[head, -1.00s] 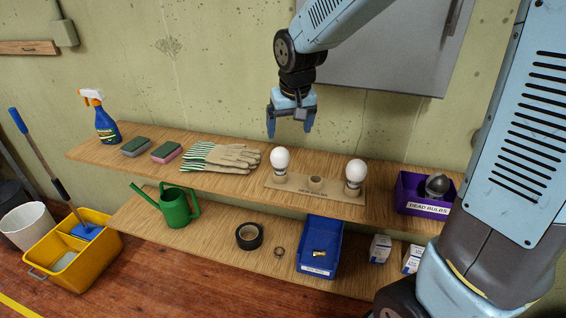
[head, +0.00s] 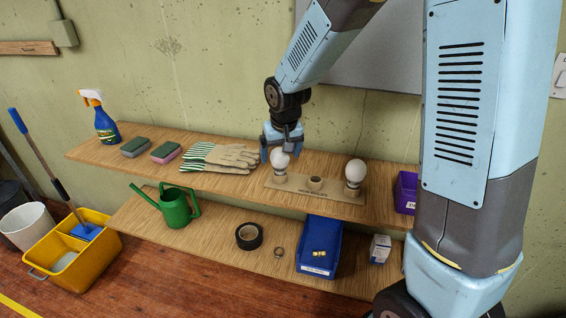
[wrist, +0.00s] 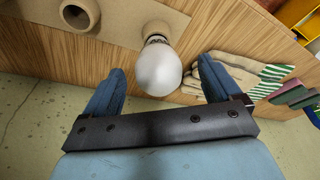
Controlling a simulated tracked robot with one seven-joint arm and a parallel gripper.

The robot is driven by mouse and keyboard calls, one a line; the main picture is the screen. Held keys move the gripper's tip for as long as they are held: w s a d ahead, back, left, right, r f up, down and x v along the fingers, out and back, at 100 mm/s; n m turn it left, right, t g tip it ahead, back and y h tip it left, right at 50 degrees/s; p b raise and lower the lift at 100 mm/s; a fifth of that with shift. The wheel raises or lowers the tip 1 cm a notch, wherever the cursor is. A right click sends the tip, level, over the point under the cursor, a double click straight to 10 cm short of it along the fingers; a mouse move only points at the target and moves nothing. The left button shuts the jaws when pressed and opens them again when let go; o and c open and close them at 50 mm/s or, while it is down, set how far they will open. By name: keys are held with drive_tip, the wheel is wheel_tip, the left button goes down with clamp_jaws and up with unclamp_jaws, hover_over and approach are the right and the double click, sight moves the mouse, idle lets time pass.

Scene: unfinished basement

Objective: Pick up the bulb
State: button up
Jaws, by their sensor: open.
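A white bulb (head: 280,158) stands upright in the left socket of a wooden holder board (head: 334,190) on the upper shelf. It also shows in the wrist view (wrist: 158,72), between my fingers and a little beyond their tips. My gripper (head: 282,150) is open and lies at the bulb, partly behind it in the head view; whether a finger touches it I cannot tell. A second white bulb (head: 355,172) stands in the right socket. The middle socket (head: 314,182) is empty.
Striped gloves (head: 218,157) lie close to the left of the holder, with sponges (head: 166,152) and a spray bottle (head: 104,120) farther left. A purple bin (head: 405,190) is at the right, partly hidden by my arm. The wall is close behind the shelf.

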drive_tip(key=shift+x, duration=2.45)
drive_tip(key=shift+d, duration=0.1)
drive_tip(key=shift+c, duration=0.4)
drive_tip(key=c, duration=0.9)
drive_tip(key=shift+c, duration=0.2)
